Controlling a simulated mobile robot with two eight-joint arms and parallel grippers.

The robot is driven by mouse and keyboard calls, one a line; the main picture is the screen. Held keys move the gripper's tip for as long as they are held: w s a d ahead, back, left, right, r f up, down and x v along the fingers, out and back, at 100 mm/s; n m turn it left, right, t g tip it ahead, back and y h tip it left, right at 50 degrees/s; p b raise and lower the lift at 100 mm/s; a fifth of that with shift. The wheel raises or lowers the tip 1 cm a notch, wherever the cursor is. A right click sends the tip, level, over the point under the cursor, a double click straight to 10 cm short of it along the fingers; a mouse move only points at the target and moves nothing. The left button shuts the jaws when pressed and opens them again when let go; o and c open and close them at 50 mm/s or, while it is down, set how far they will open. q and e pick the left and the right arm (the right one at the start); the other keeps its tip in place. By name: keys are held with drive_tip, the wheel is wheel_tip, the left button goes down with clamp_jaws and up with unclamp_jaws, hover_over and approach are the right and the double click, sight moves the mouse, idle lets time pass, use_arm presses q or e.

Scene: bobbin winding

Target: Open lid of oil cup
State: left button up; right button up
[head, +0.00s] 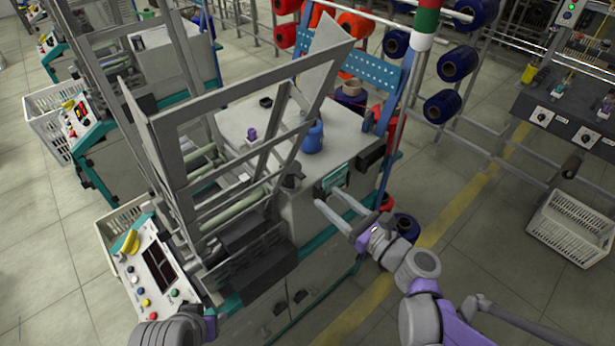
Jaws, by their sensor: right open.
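A blue, cup-like object (312,138) with a narrower top stands on the machine's light grey top plate (345,125). It may be the oil cup, but I cannot tell whether it has a separate lid or whether one is open. A small purple piece (251,134) stands further left on the same plate. My right gripper (328,198) is open and empty. Its two long fingers point up-left at the machine's right side, near a teal-framed part (333,180). In the picture it is below the blue object and apart from it. My left gripper is not in view.
A grey metal frame (215,95) rises over the machine's left half. A control panel (155,275) with buttons and a yellow object is at the front left. Bobbins (460,60) hang on racks behind. A white crate (572,228) stands on the right; the floor before it is clear.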

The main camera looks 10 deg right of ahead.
sight(304, 177)
drive_tip(key=x, duration=0.9)
drive_tip(key=shift+w+a+p, duration=0.15)
drive_tip(key=shift+p, duration=0.25)
clamp_jaws()
idle(0.9)
